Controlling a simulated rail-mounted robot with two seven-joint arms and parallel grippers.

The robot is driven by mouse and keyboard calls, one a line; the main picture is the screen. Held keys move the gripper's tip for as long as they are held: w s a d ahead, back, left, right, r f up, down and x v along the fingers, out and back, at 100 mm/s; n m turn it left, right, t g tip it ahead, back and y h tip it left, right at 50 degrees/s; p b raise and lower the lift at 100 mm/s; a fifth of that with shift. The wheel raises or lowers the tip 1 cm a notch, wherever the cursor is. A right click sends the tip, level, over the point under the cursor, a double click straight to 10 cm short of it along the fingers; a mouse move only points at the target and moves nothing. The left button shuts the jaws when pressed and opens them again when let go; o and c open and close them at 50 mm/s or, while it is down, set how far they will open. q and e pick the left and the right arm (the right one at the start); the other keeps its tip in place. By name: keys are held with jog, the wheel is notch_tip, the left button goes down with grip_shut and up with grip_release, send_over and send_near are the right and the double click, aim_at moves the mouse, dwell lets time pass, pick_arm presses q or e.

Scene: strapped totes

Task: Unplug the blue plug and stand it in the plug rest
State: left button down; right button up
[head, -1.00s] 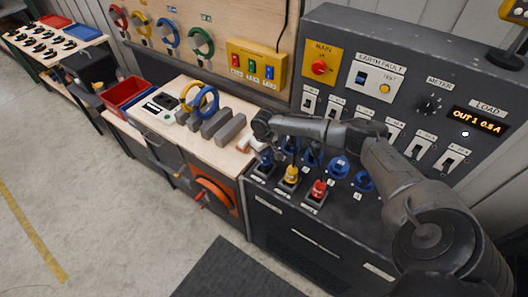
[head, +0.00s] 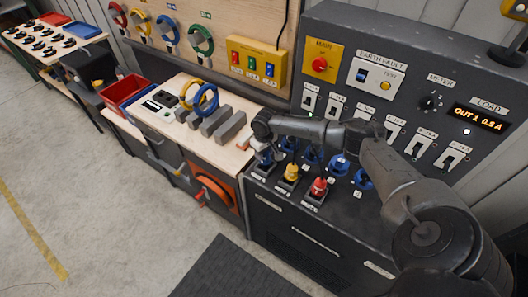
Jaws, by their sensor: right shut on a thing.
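The blue plug (head: 265,158) is at the left end of a front row on the grey console's ledge, over a dark square base. It appears upright. My right gripper (head: 263,146) is over it, pointing down and shut on it. The wrist and fingers partly hide the plug, so I cannot tell whether it is still seated in its base. A yellow plug (head: 291,172) and a red plug (head: 319,187) stand in bases to its right. I cannot make out for certain which part is the plug rest. My left gripper is not in view.
Several blue sockets (head: 338,165) sit behind the plugs, below the console's switch panel (head: 385,100). The wooden bench (head: 190,137) at left holds grey blocks (head: 222,122), yellow and blue rings (head: 206,99) and a red bin (head: 124,91). My right forearm crosses above the ledge.

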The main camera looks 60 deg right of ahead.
jog(key=o, duration=1.1)
notch_tip(320, 180, up, 12)
jog(key=shift+r, duration=0.9)
